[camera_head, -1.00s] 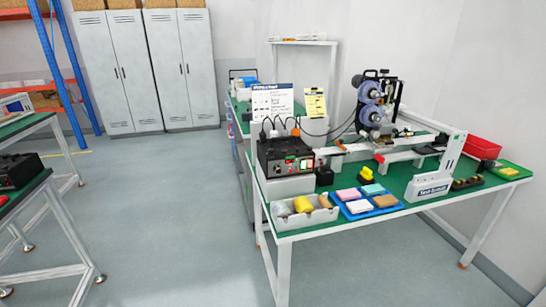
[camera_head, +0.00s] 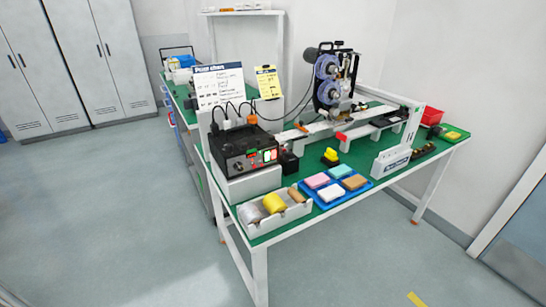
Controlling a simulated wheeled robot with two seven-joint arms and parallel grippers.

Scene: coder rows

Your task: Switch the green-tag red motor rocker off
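A black control box (camera_head: 240,150) stands on a white block at the near left end of the green-topped workbench (camera_head: 330,207). Small red and green lit parts (camera_head: 268,155) show on its front panel. Which of them is the green-tag red motor rocker, and its position, is too small to tell. A coder machine with grey-blue reels (camera_head: 328,80) stands behind it, toward the back of the bench. Neither of my grippers shows in this view.
A white tray with rolls (camera_head: 270,232) and a blue tray with coloured blocks (camera_head: 322,200) lie on the front of the bench. A white instruction board (camera_head: 219,85) and a yellow sheet (camera_head: 267,82) stand behind the box. The floor (camera_head: 120,220) left of the bench is clear.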

